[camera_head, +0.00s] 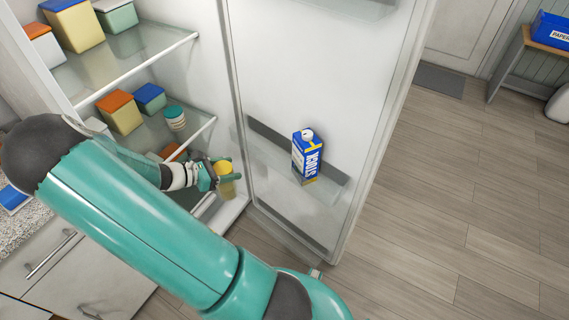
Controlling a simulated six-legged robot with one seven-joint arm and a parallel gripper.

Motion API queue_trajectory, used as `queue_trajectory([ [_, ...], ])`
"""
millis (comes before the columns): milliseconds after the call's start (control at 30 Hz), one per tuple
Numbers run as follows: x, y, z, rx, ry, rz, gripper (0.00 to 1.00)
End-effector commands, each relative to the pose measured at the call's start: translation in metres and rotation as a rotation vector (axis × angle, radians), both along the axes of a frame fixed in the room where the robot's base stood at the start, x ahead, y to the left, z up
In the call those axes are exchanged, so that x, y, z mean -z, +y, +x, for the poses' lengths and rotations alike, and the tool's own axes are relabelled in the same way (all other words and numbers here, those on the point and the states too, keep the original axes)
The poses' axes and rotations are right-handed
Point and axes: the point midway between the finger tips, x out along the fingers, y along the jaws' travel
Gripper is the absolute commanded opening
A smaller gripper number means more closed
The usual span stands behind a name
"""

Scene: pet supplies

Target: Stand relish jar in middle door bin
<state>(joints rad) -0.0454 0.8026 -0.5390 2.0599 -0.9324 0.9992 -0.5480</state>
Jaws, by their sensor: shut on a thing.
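My gripper (218,177) is shut on a small yellow jar (227,186), seemingly the relish jar, and holds it roughly upright in front of the fridge shelves, left of the open door. Its label cannot be read, and the fingers hide part of it. The open fridge door (310,75) has a clear bin (268,160) at mid-height in view, apart from the jar and to its right. A blue and white stock carton (306,157) stands in that bin, with bare room to its left.
Fridge shelves (150,45) at the left hold several lidded containers and a teal-lidded jar (175,118). Another door bin (355,8) shows at the top edge. My arm crosses the foreground and hides part of the lower fridge. Wooden floor (470,200) is clear at the right.

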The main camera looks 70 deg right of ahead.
Motion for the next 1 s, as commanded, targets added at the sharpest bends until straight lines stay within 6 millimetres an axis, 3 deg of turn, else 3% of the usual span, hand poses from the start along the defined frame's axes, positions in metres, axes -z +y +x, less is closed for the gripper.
queue_trajectory([
  [200,-0.035,-0.038,0.037,-0.288,-0.003,-0.001,0.02],
  [467,-0.057,-0.056,0.064,-0.469,-0.003,-0.002,0.02],
  [667,-0.058,-0.080,0.058,-0.480,0.001,-0.002,0.02],
  [1000,-0.058,-0.157,0.031,-0.477,0.001,-0.003,0.02],
])
